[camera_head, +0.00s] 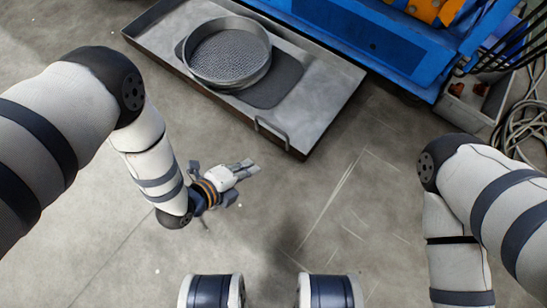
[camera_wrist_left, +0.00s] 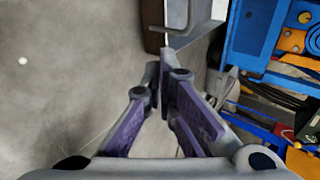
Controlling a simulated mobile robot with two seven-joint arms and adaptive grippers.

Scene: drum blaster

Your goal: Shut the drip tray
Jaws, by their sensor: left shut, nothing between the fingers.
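The drip tray (camera_head: 325,93) is a shallow grey metal tray that stands pulled out in front of the blue machine. It has a bar handle (camera_head: 270,132) on its near wall. A round mesh sieve (camera_head: 228,55) sits in it on a dark patch. My left gripper (camera_head: 254,168) is shut and empty. It is apart from the tray, on the near side of the handle. In the left wrist view, the handle (camera_wrist_left: 178,17) shows beyond the fingertips (camera_wrist_left: 165,75). My right gripper is out of view; only my right arm's links show in the head view.
The blue machine (camera_head: 375,42) stands behind the tray at the top. A grey bin (camera_head: 465,108) and coiled cables (camera_head: 520,120) lie at the right. The concrete floor (camera_head: 340,210) in front of the tray is clear.

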